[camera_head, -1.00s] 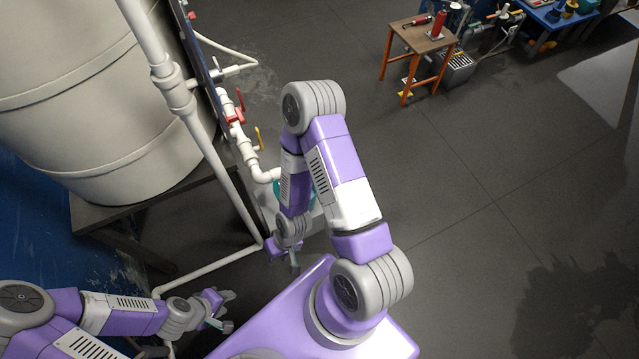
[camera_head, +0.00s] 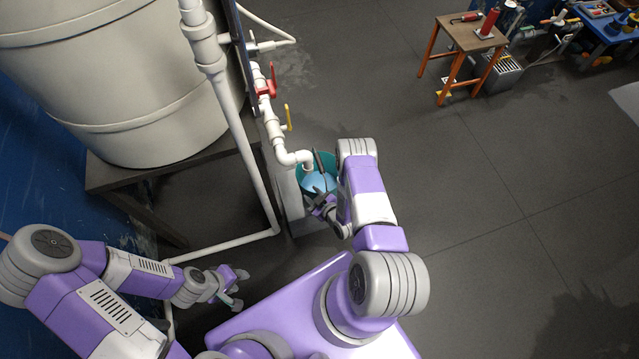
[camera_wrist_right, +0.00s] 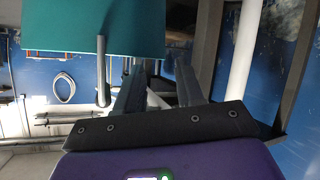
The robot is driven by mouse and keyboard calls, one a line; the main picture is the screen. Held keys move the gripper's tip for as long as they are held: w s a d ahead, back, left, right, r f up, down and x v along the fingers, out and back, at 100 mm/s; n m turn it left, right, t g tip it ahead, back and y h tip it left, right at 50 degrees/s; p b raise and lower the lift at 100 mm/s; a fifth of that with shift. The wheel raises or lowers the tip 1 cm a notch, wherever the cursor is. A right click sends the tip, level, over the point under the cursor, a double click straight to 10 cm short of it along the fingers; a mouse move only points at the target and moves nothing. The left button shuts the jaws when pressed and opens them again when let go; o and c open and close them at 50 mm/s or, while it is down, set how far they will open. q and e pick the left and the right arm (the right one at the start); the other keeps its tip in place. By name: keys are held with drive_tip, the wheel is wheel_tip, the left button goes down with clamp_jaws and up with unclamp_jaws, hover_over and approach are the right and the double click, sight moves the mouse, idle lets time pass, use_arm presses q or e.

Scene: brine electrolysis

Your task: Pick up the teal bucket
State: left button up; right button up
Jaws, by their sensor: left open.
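The teal bucket (camera_head: 328,159) stands under the white pipe spout, with light blue contents and a dark handle. My right gripper (camera_head: 316,205) is at the bucket's near side, low and partly hidden by its own arm. In the right wrist view the bucket (camera_wrist_right: 70,35) fills the upper left, with a grey rod, perhaps part of its handle, hanging left of the fingers. The fingers of the right gripper (camera_wrist_right: 161,75) are apart, with no bucket part clearly between them. My left gripper (camera_head: 238,288) is open and empty at the lower left, away from the bucket.
White pipes with a red valve (camera_head: 266,85) and a yellow valve (camera_head: 287,117) run above the bucket. A large pale tank (camera_head: 120,90) on a dark stand is at the left. A wooden table (camera_head: 470,32) stands far right.

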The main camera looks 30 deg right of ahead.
sight(306, 190)
drive_tip(key=b+x, duration=0.2)
drive_tip(key=x, duration=0.3)
drive_tip(key=shift+w+f, duration=0.1)
drive_tip(key=shift+c, duration=0.3)
clamp_jaws()
drive_tip(key=shift+s+f, duration=0.15)
drive_tip(key=shift+s, duration=0.1)
idle(0.6)
